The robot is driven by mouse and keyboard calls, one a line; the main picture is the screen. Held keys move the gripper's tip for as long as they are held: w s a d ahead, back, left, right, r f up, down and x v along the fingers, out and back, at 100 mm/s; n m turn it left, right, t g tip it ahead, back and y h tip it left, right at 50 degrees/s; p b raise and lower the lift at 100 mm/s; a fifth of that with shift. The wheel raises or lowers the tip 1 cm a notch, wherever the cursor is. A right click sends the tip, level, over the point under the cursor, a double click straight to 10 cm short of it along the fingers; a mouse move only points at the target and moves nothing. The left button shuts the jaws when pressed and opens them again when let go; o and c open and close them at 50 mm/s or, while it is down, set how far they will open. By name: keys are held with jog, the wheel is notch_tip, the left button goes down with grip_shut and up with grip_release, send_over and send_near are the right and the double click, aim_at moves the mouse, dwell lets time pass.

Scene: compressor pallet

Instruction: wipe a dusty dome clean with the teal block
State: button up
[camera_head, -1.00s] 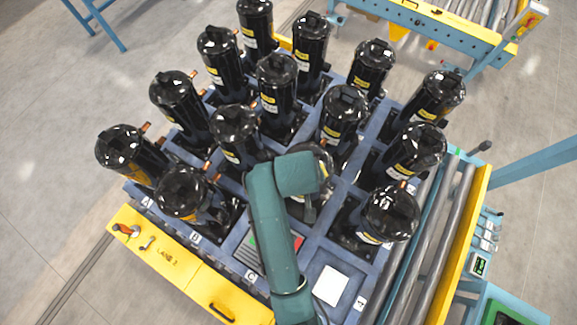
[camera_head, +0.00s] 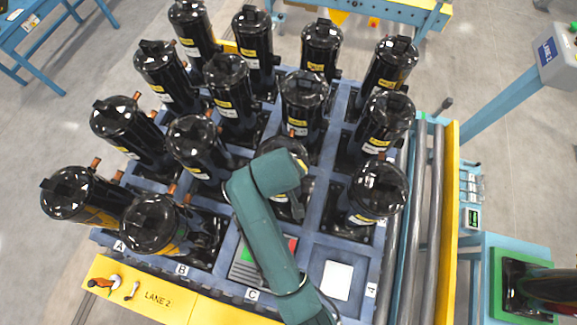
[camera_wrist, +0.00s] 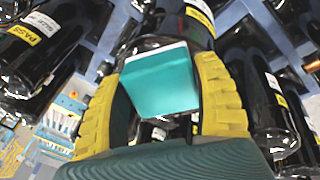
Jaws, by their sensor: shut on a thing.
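My gripper (camera_wrist: 168,85) has yellow ribbed fingers, shut on the teal block (camera_wrist: 160,82), which has a pale upper edge. In the wrist view the block is in front of a black compressor (camera_wrist: 178,20) and close to its dome; I cannot tell whether they touch. In the head view my teal arm reaches over the pallet and covers most of this compressor (camera_head: 292,148); the fingers and block are hidden there. Several black domed compressors stand around it, such as one at the right (camera_head: 378,185). I cannot make out dust on any dome.
The blue pallet (camera_head: 322,232) has divided cells; a white card (camera_head: 337,280) lies in a front one. Neighbouring compressors crowd the arm's left and far sides. Grey rollers (camera_head: 411,255) and a yellow rail (camera_head: 446,220) run along the right. A yellow lane panel (camera_head: 160,297) lies in front.

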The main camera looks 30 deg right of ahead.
jog(key=shift+b+x, duration=0.4)
jog(key=shift+x, duration=0.65)
dwell(0.4)
jog(key=shift+a, duration=0.15)
jog(key=shift+w+a+r+p, duration=0.15)
jog(key=shift+w+a+p, duration=0.25)
jog(key=shift+w+a, duration=2.2)
jog(key=shift+a, duration=0.05)
jog(key=shift+f, duration=0.2)
jog(key=shift+s+d+f+p, duration=0.1)
jog(key=shift+p, duration=0.25)
